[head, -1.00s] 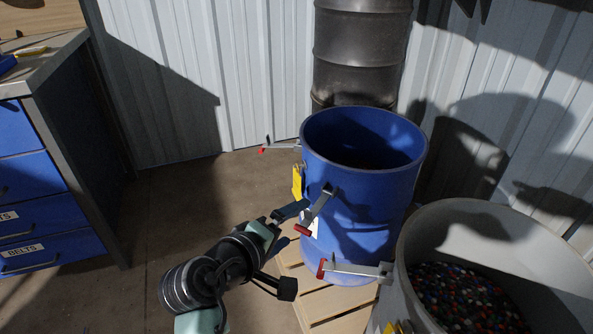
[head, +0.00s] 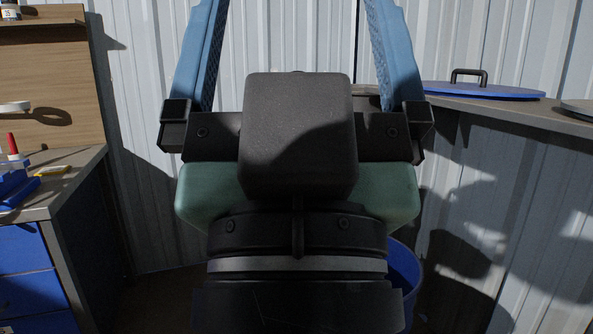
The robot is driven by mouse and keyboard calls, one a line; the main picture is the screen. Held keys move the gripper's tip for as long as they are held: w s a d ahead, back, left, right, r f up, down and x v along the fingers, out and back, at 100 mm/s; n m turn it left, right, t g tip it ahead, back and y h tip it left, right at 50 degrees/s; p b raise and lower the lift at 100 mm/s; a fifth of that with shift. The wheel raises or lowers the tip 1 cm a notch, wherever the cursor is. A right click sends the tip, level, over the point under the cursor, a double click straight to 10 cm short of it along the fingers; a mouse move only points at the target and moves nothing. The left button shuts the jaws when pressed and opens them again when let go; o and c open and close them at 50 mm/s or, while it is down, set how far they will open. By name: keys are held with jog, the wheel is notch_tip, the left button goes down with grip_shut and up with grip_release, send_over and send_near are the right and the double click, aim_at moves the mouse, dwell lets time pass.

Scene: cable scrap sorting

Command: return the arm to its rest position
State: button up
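My gripper (head: 290,40) fills the middle of the head view, raised close to the camera and pointing up. Its two blue fingers stand wide apart with only the wall showing between them, so it is open and empty. The fingertips run out of the top of the picture. The dark wrist and pale green housing below it are mine. They hide much of the floor and most of the blue drum (head: 404,277), which shows only as a strip at the lower right of my wrist.
A workbench (head: 62,180) with blue drawers stands at the left, with small tools on top. A shelf (head: 520,112) along the right wall holds a blue lid (head: 480,90) with a black handle. Corrugated wall (head: 300,30) closes off the back.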

notch_tip(320, 180, up, 28)
jog(key=p, duration=2.5)
jog(key=shift+p, duration=0.35)
jog(key=shift+w, duration=0.1)
